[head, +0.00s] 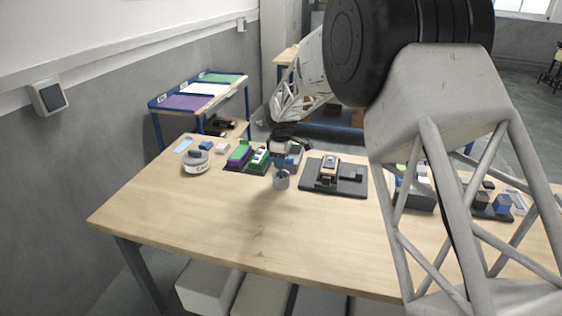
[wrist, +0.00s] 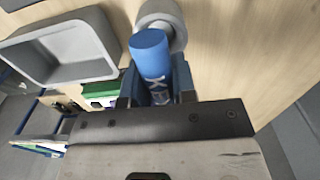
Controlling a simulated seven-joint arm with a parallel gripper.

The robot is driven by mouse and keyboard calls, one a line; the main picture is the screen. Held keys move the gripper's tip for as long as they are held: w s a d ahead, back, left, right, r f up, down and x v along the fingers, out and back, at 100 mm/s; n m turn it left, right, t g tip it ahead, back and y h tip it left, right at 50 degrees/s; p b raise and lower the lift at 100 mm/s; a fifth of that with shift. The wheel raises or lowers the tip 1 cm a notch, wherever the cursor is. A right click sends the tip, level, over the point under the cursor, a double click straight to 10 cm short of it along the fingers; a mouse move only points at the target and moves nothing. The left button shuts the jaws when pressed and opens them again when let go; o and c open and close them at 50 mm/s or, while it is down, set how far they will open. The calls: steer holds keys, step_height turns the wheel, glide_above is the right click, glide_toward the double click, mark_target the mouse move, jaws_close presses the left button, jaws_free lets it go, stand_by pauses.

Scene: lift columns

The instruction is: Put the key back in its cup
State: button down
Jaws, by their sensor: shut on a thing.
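The key is a blue cylinder (wrist: 150,52) with white letters on its side, seen in the wrist view. My gripper (wrist: 156,84) is shut on it, with one finger on each side. The cup is a small grey round cup (head: 282,182) on the table, below my gripper (head: 287,152) in the head view. In the wrist view the cup (wrist: 173,22) shows just beyond the key's free end, which overlaps its rim in the picture. I cannot tell whether they touch. The key is not clear in the head view.
A grey bin (wrist: 108,32) lies left of the key in the wrist view. In the head view, a purple and green block set (head: 239,155) is left of the cup, a dark board (head: 346,190) right, and a round white container (head: 196,163) further left. The front table is clear.

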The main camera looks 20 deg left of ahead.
steer(key=shift+f, duration=0.1)
steer(key=c, duration=0.9)
jaws_free()
step_height(320, 180, up, 12)
steer(key=shift+r, duration=0.1)
stand_by(0.6)
